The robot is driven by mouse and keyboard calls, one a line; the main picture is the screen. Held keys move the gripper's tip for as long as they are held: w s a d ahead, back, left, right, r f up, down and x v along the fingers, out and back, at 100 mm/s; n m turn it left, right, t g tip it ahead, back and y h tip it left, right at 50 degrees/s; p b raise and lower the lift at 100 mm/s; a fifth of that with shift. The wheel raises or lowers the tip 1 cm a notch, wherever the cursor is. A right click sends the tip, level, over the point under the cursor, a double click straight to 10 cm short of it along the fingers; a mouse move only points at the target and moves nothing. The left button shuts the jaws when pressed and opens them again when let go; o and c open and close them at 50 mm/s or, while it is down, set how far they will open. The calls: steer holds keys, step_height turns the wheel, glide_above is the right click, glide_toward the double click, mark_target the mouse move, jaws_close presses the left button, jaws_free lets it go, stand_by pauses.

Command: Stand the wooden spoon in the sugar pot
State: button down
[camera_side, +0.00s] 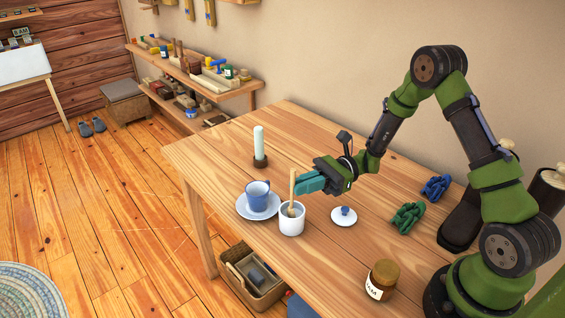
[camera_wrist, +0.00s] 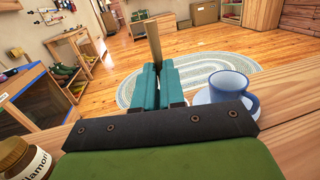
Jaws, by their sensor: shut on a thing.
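The wooden spoon (camera_side: 292,186) is upright, its handle between the teal fingers of my gripper (camera_side: 299,184). Its lower end shows within the mouth of the white sugar pot (camera_side: 291,226), which stands on the table. Whether the spoon touches the pot's bottom cannot be seen. In the wrist view the spoon's handle (camera_wrist: 154,42) rises beyond the shut fingers (camera_wrist: 159,78); the pot is hidden there. The pot's white lid (camera_side: 344,217) with a blue knob lies on the table to the right of the pot.
A blue cup (camera_side: 258,194) on a saucer (camera_side: 243,208) stands close to the pot's left. A candle (camera_side: 259,143) stands behind. Blue (camera_side: 436,187) and green (camera_side: 407,217) knotted pieces and a jam jar (camera_side: 381,279) are to the right. The table (camera_side: 325,265) is clear in front.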

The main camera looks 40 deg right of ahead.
steer(key=shift+f, duration=0.15)
steer(key=c, duration=1.1)
jaws_free()
steer(key=shift+c, duration=0.2)
steer(key=v, duration=1.7)
steer(key=shift+a+f, duration=0.1)
steer(key=shift+a, duration=0.05)
